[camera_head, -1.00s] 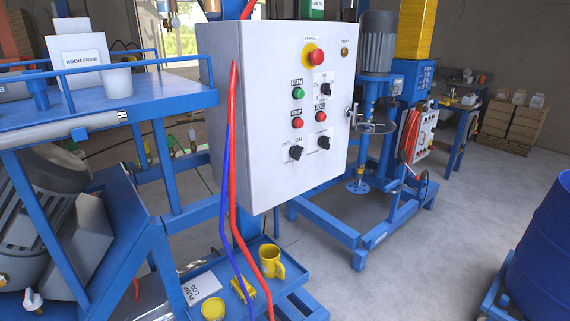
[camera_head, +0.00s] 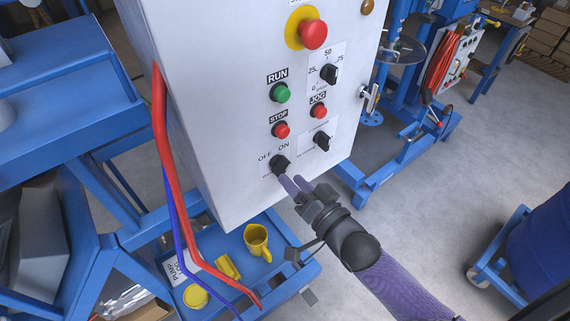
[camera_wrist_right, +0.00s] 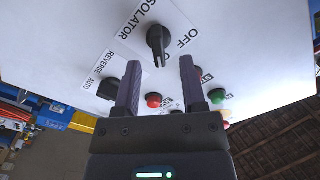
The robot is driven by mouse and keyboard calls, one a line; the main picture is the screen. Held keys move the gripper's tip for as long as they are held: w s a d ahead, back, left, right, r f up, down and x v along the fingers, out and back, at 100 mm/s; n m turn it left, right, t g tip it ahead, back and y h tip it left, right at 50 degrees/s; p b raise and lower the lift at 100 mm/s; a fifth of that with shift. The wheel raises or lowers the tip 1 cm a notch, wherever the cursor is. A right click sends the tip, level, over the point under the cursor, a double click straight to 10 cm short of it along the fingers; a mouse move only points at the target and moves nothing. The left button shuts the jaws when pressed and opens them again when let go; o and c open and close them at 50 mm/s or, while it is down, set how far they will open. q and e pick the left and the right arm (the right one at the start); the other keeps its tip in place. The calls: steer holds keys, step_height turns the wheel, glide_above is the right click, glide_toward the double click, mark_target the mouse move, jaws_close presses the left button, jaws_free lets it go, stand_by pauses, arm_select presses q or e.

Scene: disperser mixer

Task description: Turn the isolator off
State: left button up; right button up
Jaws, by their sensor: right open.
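The isolator knob (camera_head: 279,164) is a black rotary switch low on the grey-white control box (camera_head: 215,100), under the OFF and ON labels. In the right wrist view the isolator knob (camera_wrist_right: 158,42) shows beside the words ISOLATOR and OFF. In the head view its pointer seems turned toward ON. My right gripper (camera_head: 294,185) is just below and right of the knob. In the right wrist view the right gripper (camera_wrist_right: 158,85) is open, its two purple fingers spread, with the knob just beyond the gap and nothing held. My left gripper is not in view.
Near the knob are a red stop button (camera_head: 281,130), a green run button (camera_head: 280,93), a jog button (camera_head: 318,111) and a forward/reverse knob (camera_head: 321,140). Red and blue cables (camera_head: 163,130) run down the box's left side. A blue tray below holds a yellow mug (camera_head: 257,240).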

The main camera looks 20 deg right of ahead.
mark_target(285, 171)
steer(key=shift+x, duration=1.75)
jaws_close()
